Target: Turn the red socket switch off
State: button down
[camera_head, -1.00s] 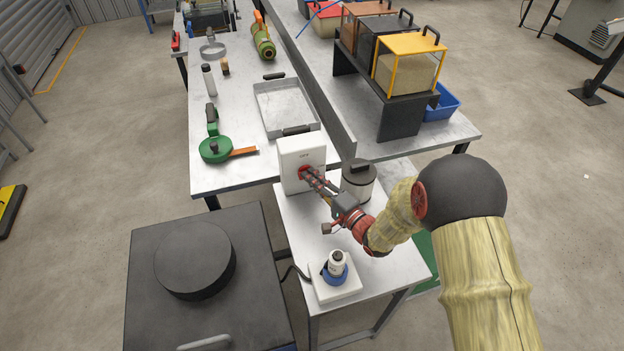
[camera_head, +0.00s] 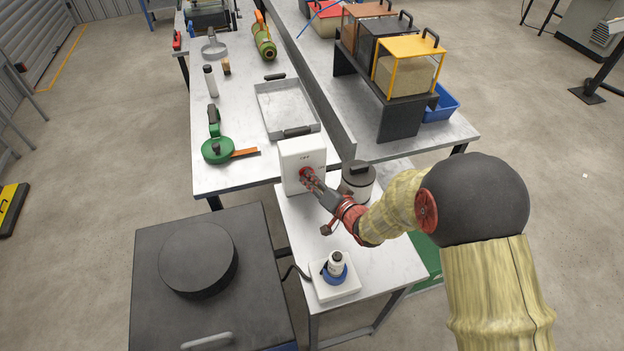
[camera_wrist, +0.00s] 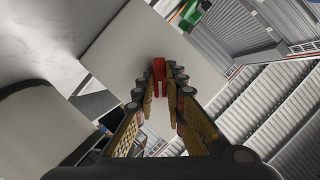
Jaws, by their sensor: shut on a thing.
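The white socket box (camera_head: 294,154) stands upright at the far end of the small white table. Its red switch (camera_head: 303,171) is on the front face, partly hidden by my fingers. My gripper (camera_head: 308,178) reaches the box from the right and is shut on the switch. In the wrist view, the red switch (camera_wrist: 158,70) sits between the fingertips of my gripper (camera_wrist: 163,80), against the pale box face (camera_wrist: 135,45). The switch's exact angle is hard to read.
A dark-lidded canister (camera_head: 358,182) stands just right of my gripper. A white base with a blue ring and bottle (camera_head: 336,270) is nearer on the small table (camera_head: 385,268). A long workbench (camera_head: 240,175) with a green tool (camera_head: 217,150) lies behind.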

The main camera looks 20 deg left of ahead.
jog(key=n+h+b, duration=0.1)
jog(key=n+b, duration=0.1)
jog(key=n+t+h+b, duration=0.1)
jog(key=n, duration=0.1)
jog(key=n+h+b, duration=0.1)
jog(key=n+b, duration=0.1)
jog(key=shift+s+a+h+b, duration=0.2)
jog(key=shift+a+h+b, duration=0.1)
jog(key=shift+h, duration=0.1)
dwell(0.3)
jog(key=c, duration=1.9)
grip_release()
jog(key=shift+r, duration=0.1)
jog(key=shift+o, duration=0.3)
jog(key=shift+r, duration=0.1)
notch_tip(320, 180, up, 10)
jog(key=shift+f, duration=0.1)
jog(key=shift+d, duration=0.1)
